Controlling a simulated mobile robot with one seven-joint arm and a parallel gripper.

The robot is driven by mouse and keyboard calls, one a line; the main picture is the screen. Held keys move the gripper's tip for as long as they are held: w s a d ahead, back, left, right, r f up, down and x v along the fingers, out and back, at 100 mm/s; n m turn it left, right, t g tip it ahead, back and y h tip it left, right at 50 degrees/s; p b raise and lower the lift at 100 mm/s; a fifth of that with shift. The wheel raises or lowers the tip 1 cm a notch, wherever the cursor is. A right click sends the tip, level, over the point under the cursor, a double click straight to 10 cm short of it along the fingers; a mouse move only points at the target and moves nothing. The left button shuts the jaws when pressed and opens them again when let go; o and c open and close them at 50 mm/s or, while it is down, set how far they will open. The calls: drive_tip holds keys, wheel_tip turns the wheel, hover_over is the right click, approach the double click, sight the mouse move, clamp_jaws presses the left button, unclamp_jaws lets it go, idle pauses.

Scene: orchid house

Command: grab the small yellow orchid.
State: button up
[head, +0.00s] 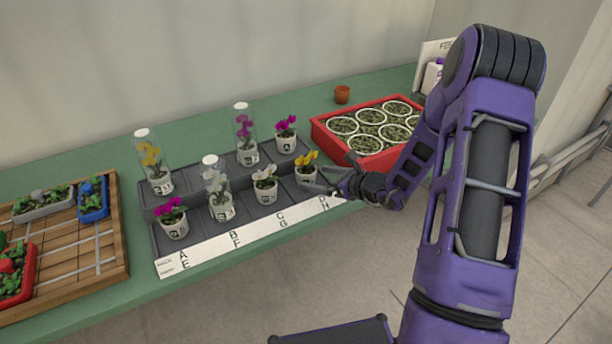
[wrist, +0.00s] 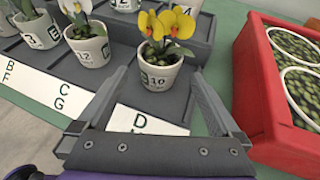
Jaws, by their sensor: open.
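The small yellow orchid (head: 306,161) stands uncovered in a white pot marked 10 at the right front end of the grey stepped rack (head: 262,202). In the wrist view the orchid (wrist: 166,25) has two yellow blooms with red centres, and its pot (wrist: 160,76) is upright. My gripper (head: 331,172) is open at the right end of the rack. In the wrist view the fingers of my gripper (wrist: 158,84) are spread, one towards each side of the pot, with nothing held. I cannot tell whether the fingertips overlap the pot in depth.
A white orchid pot (wrist: 90,48) stands left of it. A taller yellow orchid (head: 150,154) is under a clear cover at the rack's left. A red crate (wrist: 262,82) of round pots stands close on the right. A wooden tray (head: 85,262) lies far left.

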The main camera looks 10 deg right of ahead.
sight(306, 174)
drive_tip(key=x, duration=0.5)
drive_tip(key=shift+w+a+r, duration=0.1)
drive_tip(key=shift+a+r, duration=0.05)
drive_tip(key=c, duration=1.5)
drive_tip(key=shift+r, duration=0.1)
